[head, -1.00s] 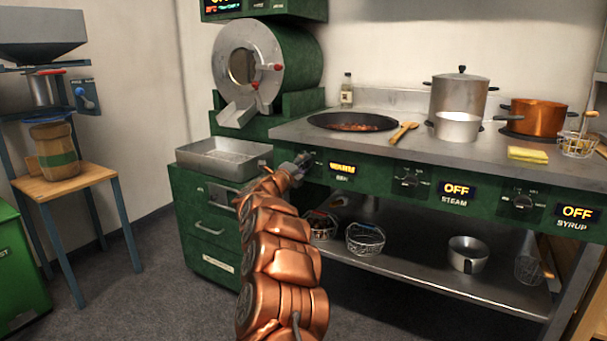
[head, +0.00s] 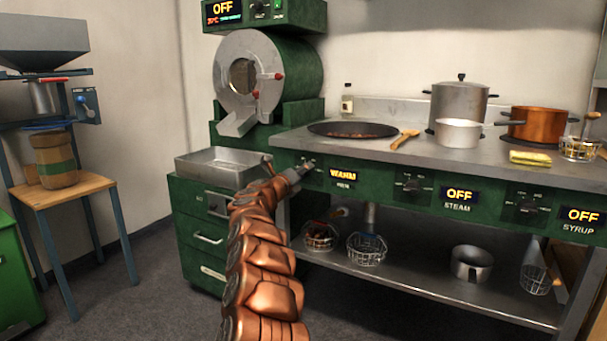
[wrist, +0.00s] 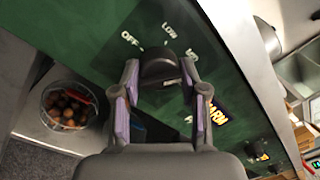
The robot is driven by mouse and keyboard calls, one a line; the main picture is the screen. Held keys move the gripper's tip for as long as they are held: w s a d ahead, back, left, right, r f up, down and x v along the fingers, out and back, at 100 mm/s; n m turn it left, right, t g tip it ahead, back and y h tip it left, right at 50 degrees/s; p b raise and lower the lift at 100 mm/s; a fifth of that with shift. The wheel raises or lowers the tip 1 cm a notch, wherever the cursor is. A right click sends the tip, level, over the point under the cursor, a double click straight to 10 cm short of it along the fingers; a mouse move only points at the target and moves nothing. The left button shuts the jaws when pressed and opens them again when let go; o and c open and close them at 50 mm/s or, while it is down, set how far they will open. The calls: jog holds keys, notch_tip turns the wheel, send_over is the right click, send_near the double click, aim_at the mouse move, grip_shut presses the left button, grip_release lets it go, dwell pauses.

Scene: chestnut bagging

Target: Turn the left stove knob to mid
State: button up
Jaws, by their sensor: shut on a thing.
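The left stove knob (wrist: 160,68) is dark and sits on the green front panel. OFF, LOW and a blurred third label are printed around it in the wrist view. My gripper (wrist: 159,78) has a finger on each side of the knob and is shut on it. In the head view my gripper (head: 304,169) is at the left end of the stove front and largely hides this knob. The display (head: 343,174) right of it reads WARM in yellow. I cannot tell exactly where the knob's pointer aims.
Two more knobs, the steam knob (head: 412,185) and the syrup knob (head: 527,207), are further right, with displays reading OFF. A wide pan (head: 353,130) sits on top at the left. A metal tray (head: 222,165) lies left of my gripper. Wire baskets stand on the lower shelf.

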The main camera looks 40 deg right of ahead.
jog(key=shift+d+f, duration=0.1)
jog(key=shift+f, duration=0.05)
jog(key=o, duration=1.1)
jog(key=shift+v, duration=6)
